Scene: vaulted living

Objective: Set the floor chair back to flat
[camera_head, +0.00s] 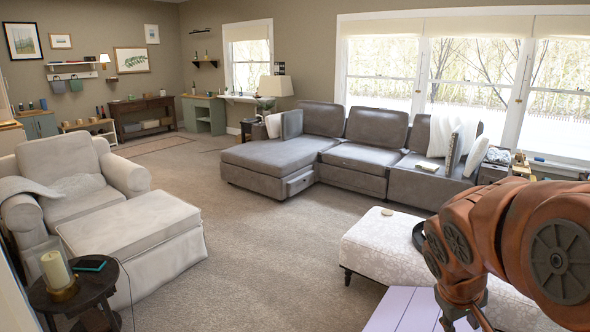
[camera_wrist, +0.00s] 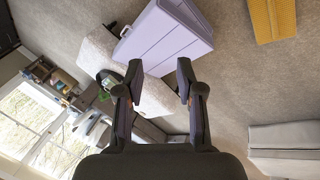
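A lavender panelled piece with seams (camera_head: 408,312) shows at the bottom of the head view, beside the patterned bench, partly cut off by the frame and my arm. It also shows at the top of the wrist view (camera_wrist: 168,38), beyond my fingertips. It may be the floor chair; its back angle is not clear. A yellow ribbed piece (camera_wrist: 272,18) lies on the carpet at the wrist view's upper right and is cut off; I cannot tell whether it is the floor chair. My gripper (camera_wrist: 158,82) is open, with nothing between its fingers.
A patterned bench (camera_head: 385,240) stands beside the lavender piece, with a small round object (camera_head: 387,212) on top. A grey sectional sofa (camera_head: 270,155) is behind. A white armchair (camera_head: 65,175), ottoman (camera_head: 130,230) and dark side table (camera_head: 88,285) stand left. Carpet (camera_head: 260,245) between is clear.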

